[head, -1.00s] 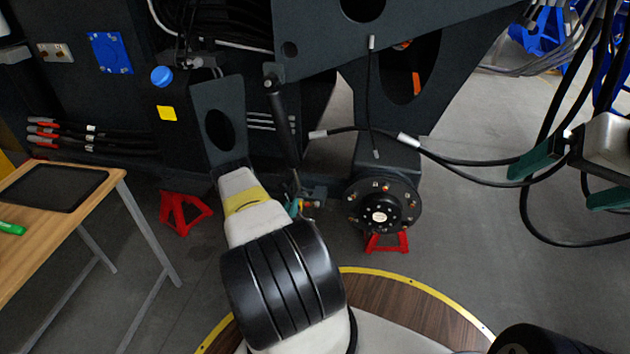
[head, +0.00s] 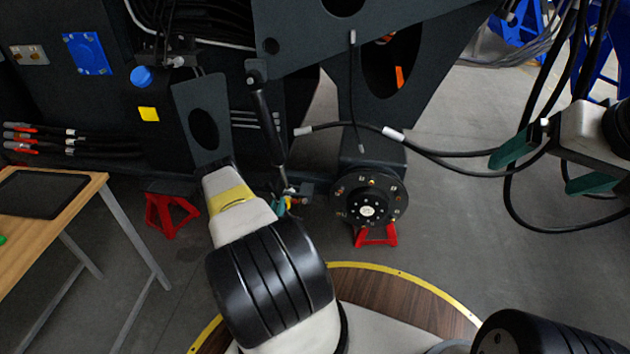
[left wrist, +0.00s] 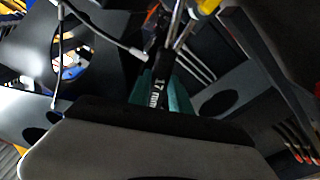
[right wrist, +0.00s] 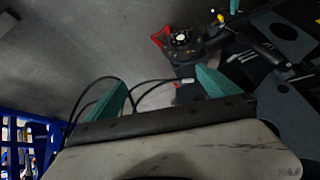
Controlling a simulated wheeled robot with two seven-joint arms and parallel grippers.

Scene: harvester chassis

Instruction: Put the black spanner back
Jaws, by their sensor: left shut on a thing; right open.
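The black spanner (left wrist: 155,92), marked "17 mm", shows in the left wrist view between the teal fingers of my left gripper (left wrist: 160,82), which is shut on it. In the head view my left gripper (head: 281,206) is mostly hidden behind my own forearm, beside the lower end of a dark strut, left of the wheel hub. The spanner cannot be made out clearly there. My right gripper (head: 543,158) is open, with its teal fingers apart and nothing between them; it also shows in the right wrist view (right wrist: 165,85).
A wooden table (head: 82,195) with a black tray (head: 42,193) stands at the left. The dark chassis (head: 310,50) fills the back, with a wheel hub (head: 369,202) and red stands (head: 170,215). Black cables (head: 450,158) hang near my right gripper.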

